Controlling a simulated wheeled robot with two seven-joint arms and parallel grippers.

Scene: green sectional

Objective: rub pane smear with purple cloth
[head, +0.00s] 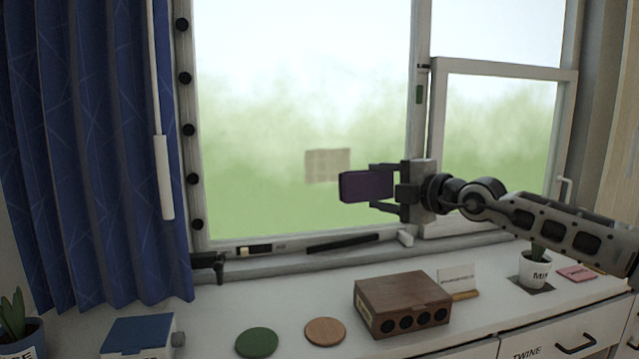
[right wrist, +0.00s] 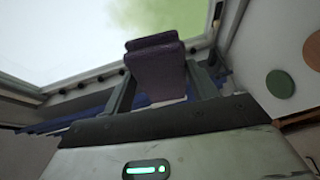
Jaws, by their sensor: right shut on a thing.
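The purple cloth (head: 365,187) is a folded dark block held between the fingers of my right gripper (head: 385,188), in front of the large window pane (head: 270,110). In the right wrist view the cloth (right wrist: 157,70) sits between the two fingers (right wrist: 160,85), with the pane beyond it. The pane smear (head: 328,165) is a beige rectangular patch on the lower part of the pane, just left of the cloth. Whether the cloth touches the glass, I cannot tell. My left gripper is not in view.
A blue curtain (head: 90,150) hangs at the left. On the white sill counter (head: 240,310) are a wooden box (head: 402,303), green (head: 257,342) and tan discs (head: 325,331), a blue box (head: 138,335) and a potted plant (head: 535,270). A smaller framed pane (head: 498,140) stands at the right.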

